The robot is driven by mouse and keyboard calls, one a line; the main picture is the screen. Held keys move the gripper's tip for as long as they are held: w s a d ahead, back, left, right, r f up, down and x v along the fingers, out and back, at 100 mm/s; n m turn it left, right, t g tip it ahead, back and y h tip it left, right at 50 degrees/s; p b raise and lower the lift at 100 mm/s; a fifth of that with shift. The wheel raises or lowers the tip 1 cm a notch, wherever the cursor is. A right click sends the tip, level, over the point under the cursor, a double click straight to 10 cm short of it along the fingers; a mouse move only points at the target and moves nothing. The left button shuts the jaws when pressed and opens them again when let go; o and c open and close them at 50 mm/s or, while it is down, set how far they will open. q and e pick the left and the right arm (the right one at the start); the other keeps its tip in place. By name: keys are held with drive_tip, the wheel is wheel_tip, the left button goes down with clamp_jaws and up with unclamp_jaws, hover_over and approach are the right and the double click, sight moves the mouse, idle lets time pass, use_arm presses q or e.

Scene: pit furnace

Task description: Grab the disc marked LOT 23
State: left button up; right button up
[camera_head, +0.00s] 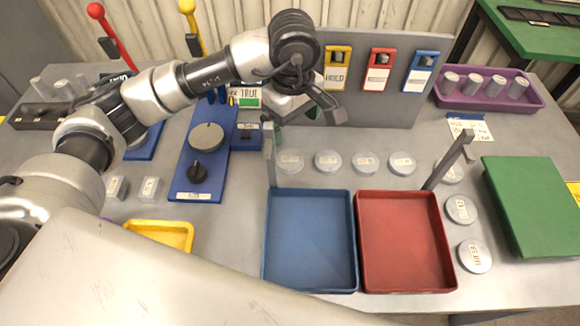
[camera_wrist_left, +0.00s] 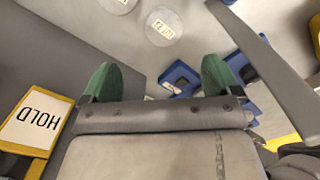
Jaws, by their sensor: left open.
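Several round, pale grey discs with small labels stand on the table. A back row has the leftmost disc (camera_head: 290,162), a second disc (camera_head: 328,160), a third disc (camera_head: 365,163) and a fourth disc (camera_head: 402,164). More discs (camera_head: 461,210) lie to the right of the red tray. Their lettering is too small to read surely, so I cannot tell which is LOT 23. My left gripper (camera_head: 296,122) has green fingertips and is open and empty, above and behind the leftmost disc. In the left wrist view its fingers (camera_wrist_left: 160,82) are apart, with a labelled disc (camera_wrist_left: 163,28) beyond them.
A blue tray (camera_head: 310,285) and a red tray (camera_head: 405,285) lie in front of the back row. Grey uprights (camera_head: 270,160) stand near the trays' back corners. A grey panel (camera_head: 400,110) with coloured holders rises behind. A green board (camera_head: 530,200) lies at right.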

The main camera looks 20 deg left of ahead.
use_arm(q)
hover_over(288, 158)
drive_tip(key=f, duration=0.5)
drive_tip(key=shift+w+d+f+p, duration=0.1)
drive_tip(key=shift+d+f+p, duration=0.05)
drive_tip(key=shift+d+p, duration=0.15)
drive_tip(key=f, duration=0.3)
drive_tip(key=f+p, duration=0.1)
drive_tip(key=shift+a+f, duration=0.15)
drive_tip(key=shift+a, duration=0.2)
drive_tip(key=shift+f, duration=0.45)
drive_tip(key=c, duration=1.2)
